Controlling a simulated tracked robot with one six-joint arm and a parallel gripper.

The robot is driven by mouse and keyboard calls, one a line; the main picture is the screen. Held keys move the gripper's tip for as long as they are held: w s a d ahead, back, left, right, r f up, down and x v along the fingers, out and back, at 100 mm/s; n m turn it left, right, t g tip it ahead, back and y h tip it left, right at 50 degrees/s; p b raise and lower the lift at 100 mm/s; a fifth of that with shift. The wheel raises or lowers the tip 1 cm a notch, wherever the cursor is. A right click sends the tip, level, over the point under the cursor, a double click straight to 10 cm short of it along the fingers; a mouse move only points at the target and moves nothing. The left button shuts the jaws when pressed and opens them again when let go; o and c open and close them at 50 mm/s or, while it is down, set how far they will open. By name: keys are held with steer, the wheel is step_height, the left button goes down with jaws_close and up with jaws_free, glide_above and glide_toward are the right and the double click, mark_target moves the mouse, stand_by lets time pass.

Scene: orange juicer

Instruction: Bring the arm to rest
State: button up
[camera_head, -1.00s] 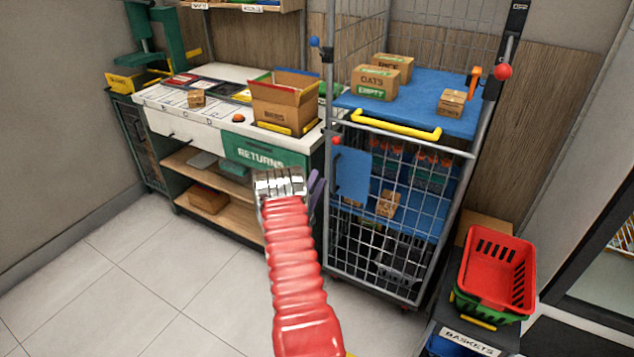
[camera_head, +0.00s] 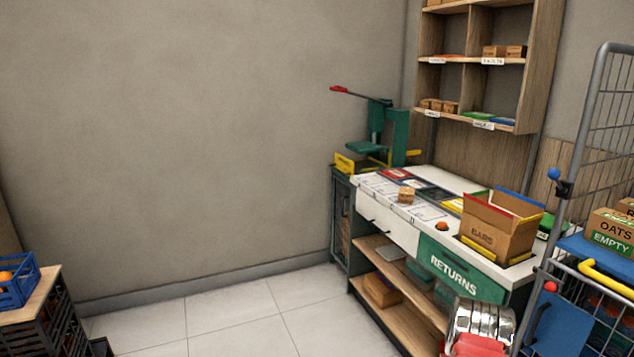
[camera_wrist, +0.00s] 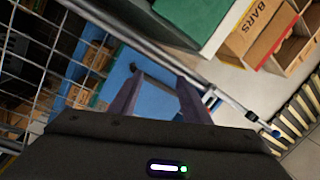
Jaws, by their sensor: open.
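My gripper (camera_wrist: 158,88) is open in the wrist view, with its two dark fingers apart and nothing held between them. Beyond the fingers is a blue panel (camera_wrist: 155,92) of the wire cart; I cannot tell how far off it is. In the head view, part of my arm, with a red sleeve and a silvery ribbed section, shows at the lower right, in front of the returns counter (camera_head: 455,262) and beside the cart. The fingers are hidden in that view.
The wire cart (camera_head: 562,240) stands at the right, with an oats box (camera_head: 612,232) on it. A bars box (camera_head: 498,232) and a green press (camera_head: 388,132) are at the counter. A blue crate (camera_head: 15,290) of oranges is far left. The middle floor is clear.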

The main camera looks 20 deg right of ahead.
steer(key=w+a+f+n+t+y, duration=0.2)
steer(key=w+a+f+n+y, duration=0.45)
steer(key=a+y, duration=0.2)
steer(key=w+a+r+n+y, duration=0.1)
steer(key=a+r+n+y, duration=0.25)
steer(key=a, duration=0.65)
steer(key=w+a+r+n+y, duration=0.25)
steer(key=a+r+n, duration=0.2)
steer(key=a, duration=0.45)
steer(key=s+a+r+n+y, duration=0.1)
steer(key=s+a+r+n, duration=0.3)
steer(key=s+a+r, duration=0.3)
steer(key=s+a+r+n+y, duration=0.2)
steer(key=s+a+r+n, duration=0.3)
steer(key=a+r, duration=0.8)
steer(key=s+a+r+n+y, duration=0.1)
steer(key=s+a+r+n, duration=0.4)
steer(key=s+a+r, duration=0.4)
steer(key=s+a, duration=0.1)
steer(key=a, duration=0.5)
steer(key=shift+a+r+y, duration=0.35)
steer(key=shift+r, duration=0.05)
